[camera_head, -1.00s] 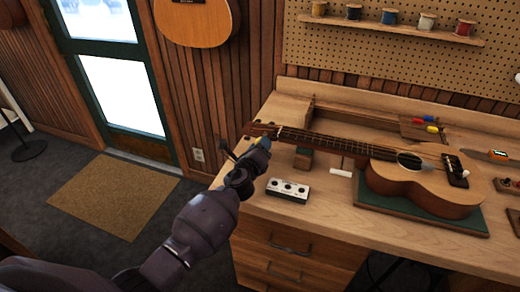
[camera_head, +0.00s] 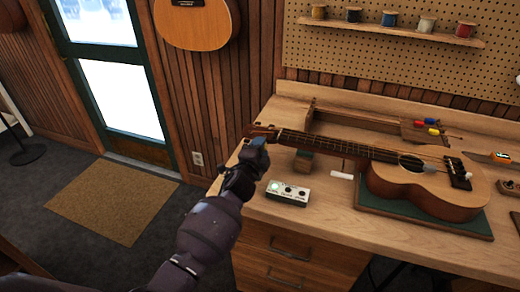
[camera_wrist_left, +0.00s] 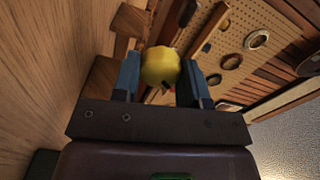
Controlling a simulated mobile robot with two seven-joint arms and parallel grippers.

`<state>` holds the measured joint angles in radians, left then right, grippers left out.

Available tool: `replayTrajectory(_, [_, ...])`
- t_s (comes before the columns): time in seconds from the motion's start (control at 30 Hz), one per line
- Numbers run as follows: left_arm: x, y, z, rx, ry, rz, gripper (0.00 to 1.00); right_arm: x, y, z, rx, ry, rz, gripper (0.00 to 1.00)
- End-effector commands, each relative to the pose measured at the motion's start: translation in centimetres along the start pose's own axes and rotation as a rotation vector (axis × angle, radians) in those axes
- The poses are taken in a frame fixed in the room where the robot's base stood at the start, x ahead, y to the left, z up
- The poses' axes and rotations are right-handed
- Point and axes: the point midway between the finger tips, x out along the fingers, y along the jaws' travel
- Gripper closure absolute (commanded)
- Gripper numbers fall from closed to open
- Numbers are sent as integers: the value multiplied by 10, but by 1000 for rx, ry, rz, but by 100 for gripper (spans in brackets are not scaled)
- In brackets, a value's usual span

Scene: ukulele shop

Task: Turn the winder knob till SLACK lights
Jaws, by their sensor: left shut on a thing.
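The ukulele (camera_head: 430,188) lies on a green mat (camera_head: 420,222) on the workbench, its neck pointing left and its headstock (camera_head: 262,131) near the bench's left end. My left gripper (camera_head: 256,144) is at the headstock. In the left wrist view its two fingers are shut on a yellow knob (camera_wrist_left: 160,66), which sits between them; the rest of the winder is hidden. A small white box (camera_head: 288,194) with three round lamps stands right of my arm. Its leftmost lamp (camera_head: 274,187) glows pale green and the other two are dark. The lamp labels are too small to read. My right gripper is not in view.
A block (camera_head: 303,161) stands under the ukulele's neck. A small white piece (camera_head: 342,175) lies beside the mat. Thread spools line a shelf (camera_head: 400,31) on the pegboard. The bench front right of the white box is clear.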

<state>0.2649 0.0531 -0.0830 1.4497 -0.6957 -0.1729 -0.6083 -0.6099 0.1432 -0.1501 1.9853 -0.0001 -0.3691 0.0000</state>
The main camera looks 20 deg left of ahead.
Motion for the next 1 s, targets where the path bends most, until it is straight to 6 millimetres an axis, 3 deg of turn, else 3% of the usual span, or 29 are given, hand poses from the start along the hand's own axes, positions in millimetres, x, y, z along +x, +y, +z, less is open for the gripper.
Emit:
replayTrajectory(0.5, [0, 0, 0, -271, 0, 1, 84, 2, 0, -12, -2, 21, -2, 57])
replayTrajectory(1.0, [0, 0, 0, -298, 0, 1, 84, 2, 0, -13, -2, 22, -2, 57])
